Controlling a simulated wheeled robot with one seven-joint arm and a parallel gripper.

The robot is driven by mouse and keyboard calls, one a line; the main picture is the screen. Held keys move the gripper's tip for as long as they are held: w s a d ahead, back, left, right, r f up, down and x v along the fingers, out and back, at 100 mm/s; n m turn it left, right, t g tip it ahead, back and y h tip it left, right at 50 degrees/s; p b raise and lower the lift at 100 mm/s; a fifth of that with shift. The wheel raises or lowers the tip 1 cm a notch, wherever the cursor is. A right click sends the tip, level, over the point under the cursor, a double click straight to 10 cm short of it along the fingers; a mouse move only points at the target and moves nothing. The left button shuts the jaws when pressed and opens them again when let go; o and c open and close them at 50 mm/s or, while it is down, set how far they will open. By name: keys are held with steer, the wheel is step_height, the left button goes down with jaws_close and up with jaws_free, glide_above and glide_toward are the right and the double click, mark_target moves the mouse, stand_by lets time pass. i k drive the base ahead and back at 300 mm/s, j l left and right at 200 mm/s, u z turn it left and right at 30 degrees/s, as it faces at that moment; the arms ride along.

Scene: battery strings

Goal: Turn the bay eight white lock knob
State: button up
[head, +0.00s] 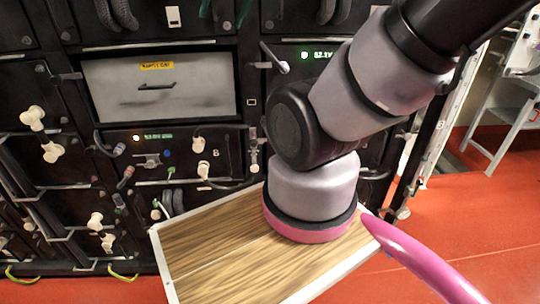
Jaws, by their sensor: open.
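Several white knobs show on the dark battery rack in the head view. One pair, an upper white knob (198,145) and a lower white knob (203,169), sits on the lit middle panel, beside a small mark that reads as B or 8. Other white knobs (32,117) are at the far left, with a lower pair (95,221) below them. I cannot tell for certain which knob belongs to bay eight. My gripper is not in view; my arm leaves the picture at the top right and hides part of the rack's right side.
A grey panel with a yellow label (157,66) is at upper middle. Handles and cables stick out from the rack (60,185). A wooden top with a white rim (215,262) lies in front. Red floor (455,215) is open at right, with a grey step frame (497,130) behind.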

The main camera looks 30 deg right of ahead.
mark_target(255, 168)
steer(key=z, duration=0.6)
steer(key=l+z, duration=0.25)
steer(key=z, duration=0.15)
steer(key=l+z, duration=0.25)
steer(key=z, duration=0.15)
steer(key=u, duration=0.1)
